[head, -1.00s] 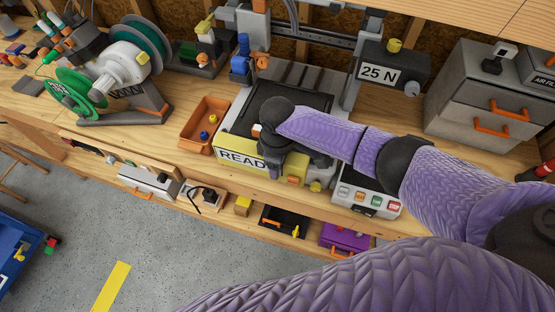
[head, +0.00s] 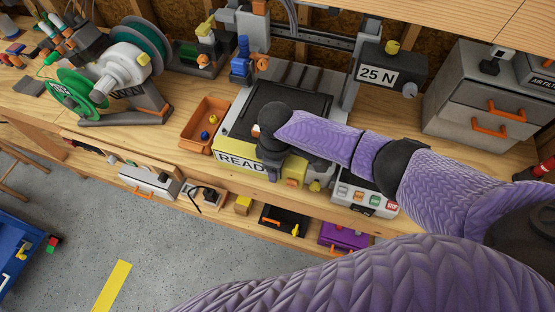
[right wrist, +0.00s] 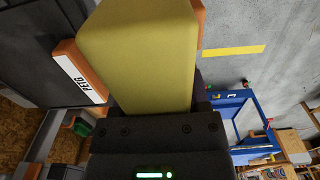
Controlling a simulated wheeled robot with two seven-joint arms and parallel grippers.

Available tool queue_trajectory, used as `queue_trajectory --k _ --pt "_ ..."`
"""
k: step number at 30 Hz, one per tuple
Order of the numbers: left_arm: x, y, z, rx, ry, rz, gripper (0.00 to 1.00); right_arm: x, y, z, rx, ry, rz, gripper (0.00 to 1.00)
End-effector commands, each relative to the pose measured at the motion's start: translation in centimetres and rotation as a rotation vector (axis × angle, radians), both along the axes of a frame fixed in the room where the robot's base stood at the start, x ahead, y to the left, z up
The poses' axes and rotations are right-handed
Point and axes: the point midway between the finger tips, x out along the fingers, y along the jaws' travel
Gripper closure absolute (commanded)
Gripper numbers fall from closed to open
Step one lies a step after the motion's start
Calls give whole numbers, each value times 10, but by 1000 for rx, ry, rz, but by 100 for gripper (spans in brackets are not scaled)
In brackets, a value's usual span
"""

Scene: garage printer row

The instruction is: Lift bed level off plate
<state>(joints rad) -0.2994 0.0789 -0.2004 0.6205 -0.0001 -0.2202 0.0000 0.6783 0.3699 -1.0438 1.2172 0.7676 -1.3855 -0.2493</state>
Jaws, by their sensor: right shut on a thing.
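The dark build plate (head: 300,100) lies on the printer in the middle of the head view. My right gripper (head: 272,166) is over the plate's front edge and points down, with its fingers mostly hidden by my wrist. In the right wrist view, my right gripper (right wrist: 160,112) is shut on a thick yellow block, which I take for the bed level (right wrist: 140,50). In the head view, the held block is largely hidden by my arm, and I cannot tell whether it touches the plate. My left gripper is not in view.
A yellow sign reading READ (head: 240,160) is on the printer's front. An orange tray (head: 203,124) with small knobs stands to its left. A button box (head: 367,192) is at the right.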

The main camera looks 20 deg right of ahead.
Motion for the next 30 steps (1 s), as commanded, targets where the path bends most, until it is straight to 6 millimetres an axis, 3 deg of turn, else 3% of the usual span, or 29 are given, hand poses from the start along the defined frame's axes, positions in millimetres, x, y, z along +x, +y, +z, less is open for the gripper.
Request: queue_trajectory --k 6,30 --pt "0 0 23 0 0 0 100 -18 13 5 1 0 2 100" --pt "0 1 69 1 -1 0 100 -82 59 4 1 -1 2 100"
